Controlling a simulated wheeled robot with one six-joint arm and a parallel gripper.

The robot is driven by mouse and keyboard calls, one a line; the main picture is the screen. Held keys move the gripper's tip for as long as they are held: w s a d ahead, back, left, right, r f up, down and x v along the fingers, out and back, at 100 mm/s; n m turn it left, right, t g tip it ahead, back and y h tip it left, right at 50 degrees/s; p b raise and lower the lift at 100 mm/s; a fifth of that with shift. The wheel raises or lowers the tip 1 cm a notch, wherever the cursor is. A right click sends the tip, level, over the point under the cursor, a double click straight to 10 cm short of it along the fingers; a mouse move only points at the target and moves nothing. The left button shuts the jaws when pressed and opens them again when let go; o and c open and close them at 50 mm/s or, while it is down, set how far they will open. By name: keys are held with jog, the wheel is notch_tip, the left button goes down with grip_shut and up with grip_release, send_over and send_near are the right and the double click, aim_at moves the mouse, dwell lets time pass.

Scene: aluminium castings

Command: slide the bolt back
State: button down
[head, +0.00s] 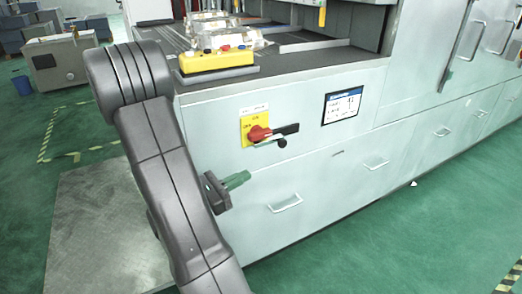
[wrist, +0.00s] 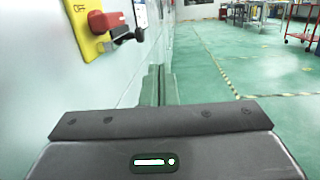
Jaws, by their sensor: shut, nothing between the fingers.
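A red rotary switch (head: 258,133) sits on a yellow plate (head: 247,125) on the cabinet front. A black bolt (head: 287,129) with a round knob (head: 282,143) extends to the right from the switch. In the wrist view the red switch (wrist: 97,21), the yellow plate (wrist: 82,38) and the black bolt (wrist: 127,35) show at the upper left. My gripper (head: 244,177), with green fingers, is below and left of the bolt, apart from it. In the wrist view the fingers (wrist: 159,75) are together and empty, pointing along the cabinet front.
The pale cabinet (head: 330,180) has drawer handles (head: 285,203) low down and a small screen (head: 343,105) right of the switch. A yellow button box (head: 216,61) sits on the ledge above. The green floor (wrist: 225,70) beside the cabinet is clear; a red cart (wrist: 306,30) stands far off.

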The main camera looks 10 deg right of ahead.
aim_at(270, 142)
jog(key=shift+w+a+f+n+t, duration=0.1)
jog(key=shift+w+a+n+t, duration=0.25)
jog(key=shift+a, duration=0.25)
jog(key=shift+w+a+f+n+t, duration=0.1)
jog(key=shift+w+a+n+t, duration=0.15)
jog(key=shift+w+a+t, duration=0.25)
jog(key=x, duration=1.4)
jog(key=shift+s+f, duration=0.1)
jog(key=shift+f, duration=0.05)
jog(key=shift+d, duration=0.1)
